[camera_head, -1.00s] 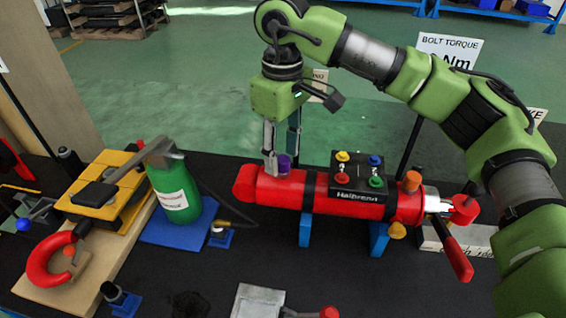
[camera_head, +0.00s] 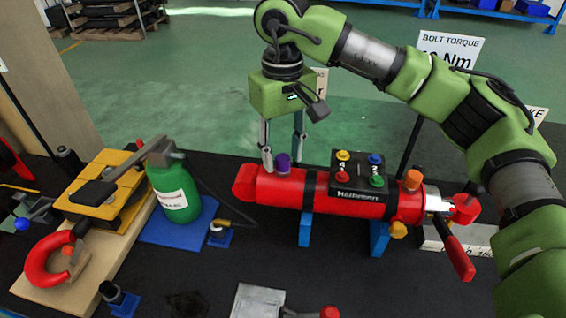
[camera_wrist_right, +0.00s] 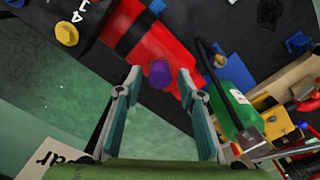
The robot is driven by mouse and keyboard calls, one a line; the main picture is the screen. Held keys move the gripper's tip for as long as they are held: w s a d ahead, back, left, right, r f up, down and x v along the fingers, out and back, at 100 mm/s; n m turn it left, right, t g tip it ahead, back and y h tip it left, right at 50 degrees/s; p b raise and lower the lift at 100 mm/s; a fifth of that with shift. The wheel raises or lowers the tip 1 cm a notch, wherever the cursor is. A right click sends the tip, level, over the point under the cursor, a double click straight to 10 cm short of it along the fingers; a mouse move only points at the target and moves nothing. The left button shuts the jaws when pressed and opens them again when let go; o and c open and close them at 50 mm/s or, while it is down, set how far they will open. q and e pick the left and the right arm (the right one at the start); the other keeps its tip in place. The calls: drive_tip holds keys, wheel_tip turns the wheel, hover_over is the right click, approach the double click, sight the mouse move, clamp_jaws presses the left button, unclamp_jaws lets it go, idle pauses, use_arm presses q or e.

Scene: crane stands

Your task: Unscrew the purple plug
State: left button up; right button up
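The purple plug (camera_head: 283,163) stands up from the red cylinder (camera_head: 272,188) near its left end. My right gripper (camera_head: 282,154) points down over it, with one finger to the left of the plug and the other behind and to the right. In the right wrist view the purple plug (camera_wrist_right: 159,74) shows between the tips of the open fingers, with a gap on each side. I cannot tell whether a finger touches the red cylinder. My left gripper is in neither view.
A black box (camera_head: 357,182) with coloured knobs sits on the cylinder just right of the plug. A green bottle (camera_head: 177,190) stands on a blue base to the left. Blue supports (camera_head: 379,238) hold the cylinder above the dark table.

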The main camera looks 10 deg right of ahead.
drive_tip(key=m, duration=0.6)
drive_tip(key=shift+b, duration=0.35)
drive_tip(key=m, duration=0.7)
drive_tip(key=shift+m+b, duration=0.3)
drive_tip(key=shift+m, duration=0.1)
drive_tip(key=m, duration=0.6)
drive_tip(key=shift+m+b, duration=0.3)
drive_tip(key=shift+m, duration=0.5)
drive_tip(key=m, duration=0.4)
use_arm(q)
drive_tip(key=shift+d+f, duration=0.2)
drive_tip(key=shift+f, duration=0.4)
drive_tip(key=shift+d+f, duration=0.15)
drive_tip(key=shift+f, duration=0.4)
